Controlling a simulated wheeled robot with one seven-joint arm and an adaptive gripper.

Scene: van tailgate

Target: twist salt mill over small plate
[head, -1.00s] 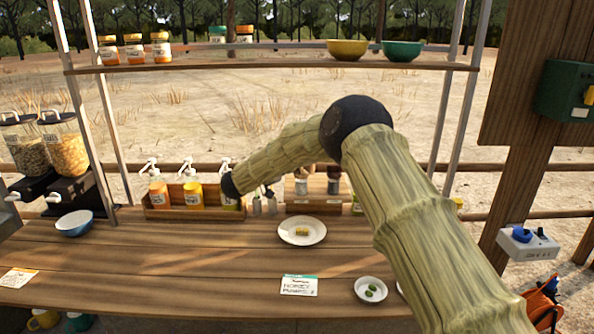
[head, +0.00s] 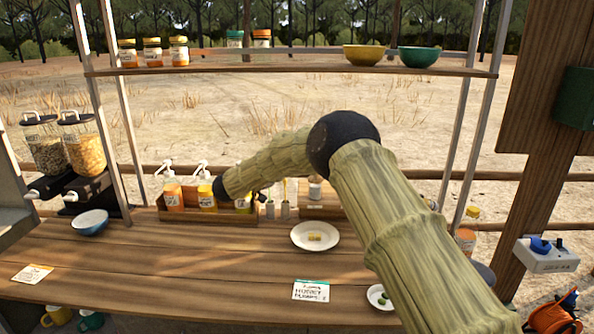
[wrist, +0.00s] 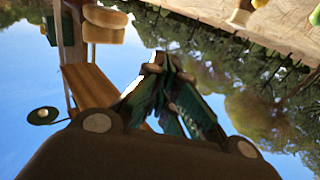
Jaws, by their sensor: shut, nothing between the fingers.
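A round white plate (head: 315,236) with a small yellow piece on it lies on the counter. A smaller white dish (head: 378,298) with green bits is partly hidden by my arm. A white-labelled cylinder (head: 315,188) stands in a wooden box behind the plate; I cannot tell whether it is the salt mill. Two small pale cylinders (head: 285,208) stand left of that box. In the wrist view my gripper (wrist: 158,66) is shut and empty, its green fingers together against sky and trees. In the head view I cannot make out its fingers clearly.
Pump bottles (head: 207,196) stand in a wooden caddy (head: 205,215) close to my forearm. A shelf (head: 300,68) spans above with jars and bowls. A blue bowl (head: 90,222) and dispensers (head: 82,150) are at left. A card (head: 311,291) lies in front. The left-centre counter is clear.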

